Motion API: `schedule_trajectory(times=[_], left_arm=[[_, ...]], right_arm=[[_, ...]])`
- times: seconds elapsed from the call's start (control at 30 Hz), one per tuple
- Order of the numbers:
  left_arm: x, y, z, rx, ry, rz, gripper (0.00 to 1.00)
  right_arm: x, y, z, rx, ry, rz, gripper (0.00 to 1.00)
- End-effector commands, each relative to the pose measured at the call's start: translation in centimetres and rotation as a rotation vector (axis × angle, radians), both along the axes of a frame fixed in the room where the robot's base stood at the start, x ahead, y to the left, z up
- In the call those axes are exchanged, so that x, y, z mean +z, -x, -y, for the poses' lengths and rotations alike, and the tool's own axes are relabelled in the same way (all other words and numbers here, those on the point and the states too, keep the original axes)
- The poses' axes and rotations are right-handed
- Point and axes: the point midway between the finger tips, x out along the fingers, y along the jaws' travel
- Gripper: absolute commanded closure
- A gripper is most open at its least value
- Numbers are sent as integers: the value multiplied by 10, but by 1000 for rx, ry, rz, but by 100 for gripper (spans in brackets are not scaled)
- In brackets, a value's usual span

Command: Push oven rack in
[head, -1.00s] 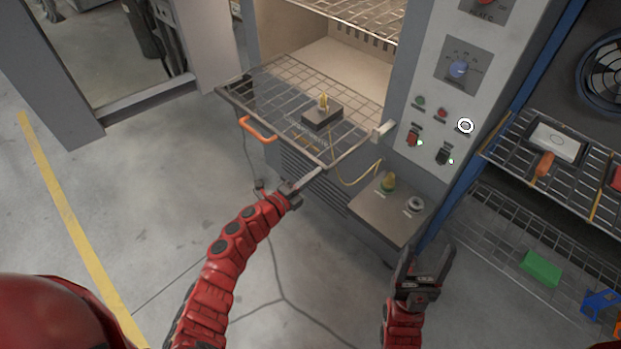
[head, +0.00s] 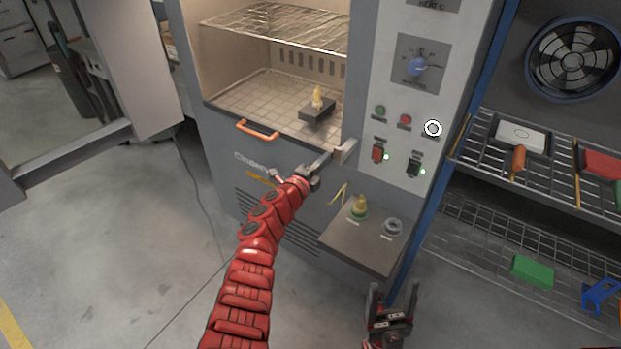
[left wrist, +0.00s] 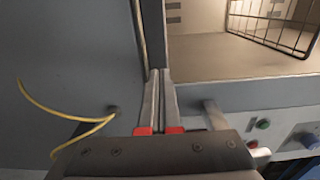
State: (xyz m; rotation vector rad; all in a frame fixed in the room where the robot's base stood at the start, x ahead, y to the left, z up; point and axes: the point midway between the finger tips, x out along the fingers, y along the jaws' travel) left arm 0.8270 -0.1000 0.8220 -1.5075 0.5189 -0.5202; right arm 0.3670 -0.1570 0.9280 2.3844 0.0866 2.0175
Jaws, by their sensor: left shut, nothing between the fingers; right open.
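The lower wire oven rack (head: 245,95) lies inside the oven chamber in the head view, its front edge about level with the opening. A dark block with a yellow piece on top (head: 317,108) sits on its right part. An orange handle (head: 257,131) shows at the front, just below the opening. My left gripper (head: 328,159) is shut and empty, by the light bracket (head: 346,151) at the opening's lower right corner; I cannot tell if they touch. Its closed fingers also show in the left wrist view (left wrist: 160,75). My right gripper (head: 394,291) is open and empty, low in front of the oven.
An upper wire rack (head: 285,30) is inside the oven. The control panel (head: 405,110) stands right of the opening. A small shelf (head: 365,248) with fittings juts out below it. A wire shelf unit (head: 550,175) is at the right. The floor (head: 120,250) at left is clear.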

Motion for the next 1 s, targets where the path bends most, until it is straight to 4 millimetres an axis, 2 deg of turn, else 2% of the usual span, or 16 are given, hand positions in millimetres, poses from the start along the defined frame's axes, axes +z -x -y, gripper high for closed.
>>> schedule_trajectory(times=[0.03, 0.3, 1.0], left_arm=[[-5, -5, 5, 0, 4, 1, 100], [-1, -24, 18, 2, 3, 2, 100], [7, -28, 22, 1, 5, 6, 100]], right_arm=[[-14, 0, 0, 0, 0, 0, 34], [-35, 0, 0, 0, 0, 0, 34], [-34, 0, 0, 0, 0, 0, 34]])
